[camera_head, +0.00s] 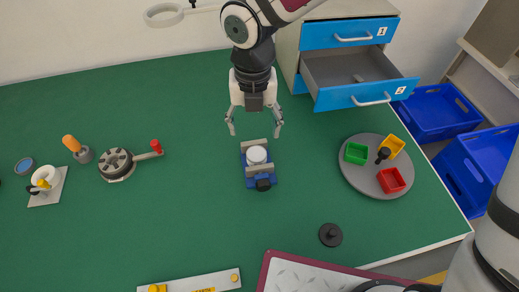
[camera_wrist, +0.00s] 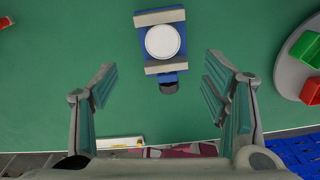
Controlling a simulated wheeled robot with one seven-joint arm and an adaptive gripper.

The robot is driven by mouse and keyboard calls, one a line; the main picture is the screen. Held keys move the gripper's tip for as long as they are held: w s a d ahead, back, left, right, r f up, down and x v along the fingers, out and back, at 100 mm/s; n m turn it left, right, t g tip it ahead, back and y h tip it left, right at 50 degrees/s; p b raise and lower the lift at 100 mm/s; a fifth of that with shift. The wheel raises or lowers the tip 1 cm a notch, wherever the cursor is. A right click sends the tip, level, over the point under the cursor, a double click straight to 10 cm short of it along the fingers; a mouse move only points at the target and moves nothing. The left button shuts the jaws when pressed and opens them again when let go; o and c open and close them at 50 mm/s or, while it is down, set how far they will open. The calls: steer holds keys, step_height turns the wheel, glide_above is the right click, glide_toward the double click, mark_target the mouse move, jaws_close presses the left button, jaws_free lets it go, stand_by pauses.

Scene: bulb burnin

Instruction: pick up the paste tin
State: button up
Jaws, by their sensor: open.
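My gripper (camera_head: 254,131) is open and empty, pointing down above the green table, just behind a small blue vise (camera_head: 249,181) in the head view. In the wrist view its fingers (camera_wrist: 160,82) are spread wide, with the blue vise (camera_wrist: 167,68) beyond them at top centre. A round white-topped piece (camera_head: 256,155) sits between the vise's grey jaws; it also shows in the wrist view (camera_wrist: 162,41). It may be the paste tin, but no label shows. A flat round tin with a blue top (camera_head: 25,166) lies at the table's far left.
A round grey tray (camera_head: 364,185) with green, yellow and red bins stands to the right. A drawer unit (camera_head: 365,75) has its lower drawer pulled out near my arm. A black knobbed disc (camera_head: 330,235) lies in front.

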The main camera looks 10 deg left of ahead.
mark_target(257, 154)
steer(key=f+b, duration=0.1)
steer(key=f, duration=1)
steer(key=shift+d+f, duration=0.15)
steer(key=shift+d, duration=0.05)
steer(key=shift+c, duration=0.6)
steer(key=c, duration=1.3)
